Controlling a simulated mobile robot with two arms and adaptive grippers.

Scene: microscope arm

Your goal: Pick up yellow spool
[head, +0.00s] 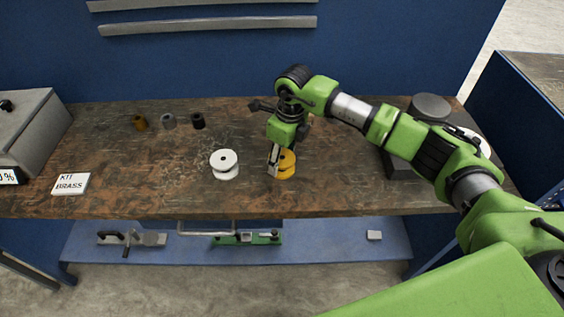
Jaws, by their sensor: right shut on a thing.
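The yellow spool (288,170) stands on the brown workbench, right of the bench's middle. My right gripper (275,160) reaches down over it from above and is shut on it, with a finger along the spool's left side. The gripper hides part of the spool's top. I cannot tell whether the spool is lifted; it looks to be at the bench surface. My left gripper is not in the picture.
A white spool (225,165) stands just left of the yellow one. Several small cylinders, one brass (140,123), stand farther back left. A label block (71,184) and grey box (30,135) are at left. A dark microscope-like device (400,165) stands at right.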

